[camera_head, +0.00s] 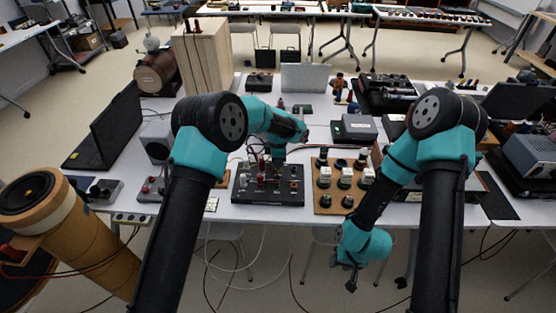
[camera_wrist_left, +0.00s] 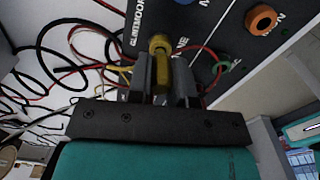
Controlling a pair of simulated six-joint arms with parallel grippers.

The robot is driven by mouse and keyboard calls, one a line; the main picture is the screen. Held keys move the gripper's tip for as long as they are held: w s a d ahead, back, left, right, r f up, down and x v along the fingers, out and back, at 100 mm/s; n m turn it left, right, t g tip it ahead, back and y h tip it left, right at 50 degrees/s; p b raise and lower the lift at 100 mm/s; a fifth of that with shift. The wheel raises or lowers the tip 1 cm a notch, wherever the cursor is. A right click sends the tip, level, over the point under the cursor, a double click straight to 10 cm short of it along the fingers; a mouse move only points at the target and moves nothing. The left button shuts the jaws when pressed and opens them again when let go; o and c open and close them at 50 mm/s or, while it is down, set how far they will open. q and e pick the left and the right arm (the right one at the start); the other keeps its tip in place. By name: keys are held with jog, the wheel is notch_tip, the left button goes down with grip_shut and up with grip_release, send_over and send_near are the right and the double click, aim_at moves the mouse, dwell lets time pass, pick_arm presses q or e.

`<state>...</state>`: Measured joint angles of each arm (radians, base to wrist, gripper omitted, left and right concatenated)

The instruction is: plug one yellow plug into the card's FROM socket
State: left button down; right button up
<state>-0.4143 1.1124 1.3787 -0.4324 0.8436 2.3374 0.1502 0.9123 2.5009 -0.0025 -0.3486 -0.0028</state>
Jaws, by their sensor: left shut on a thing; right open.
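In the left wrist view, my left gripper (camera_wrist_left: 162,80) is shut on a yellow plug (camera_wrist_left: 160,48). The plug is over or against a black panel (camera_wrist_left: 215,45) with white lettering; I cannot tell if its tip is in a socket. A blue socket, an orange socket (camera_wrist_left: 263,19) and a green ring (camera_wrist_left: 224,65) show on the panel. In the head view, my left gripper (camera_head: 274,158) points down at the back of a black board (camera_head: 290,198) with several leads. My right gripper (camera_head: 347,275) is open and empty, hanging below the table's front edge. I cannot read a FROM label.
A wooden board with several white and black fittings (camera_head: 344,180) stands right of the black board. A laptop (camera_head: 107,130) and grey box (camera_head: 155,140) are at left. A small white card (camera_head: 212,204) lies by the table's front edge. Loose red and black cables run around (camera_wrist_left: 75,45).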

pick_arm(q)
jog(key=shift+f, duration=0.55)
jog(key=c, duration=1)
grip_release()
jog(key=shift+o, duration=0.2)
jog(key=shift+r, duration=0.25)
jog(key=shift+r, duration=3.6)
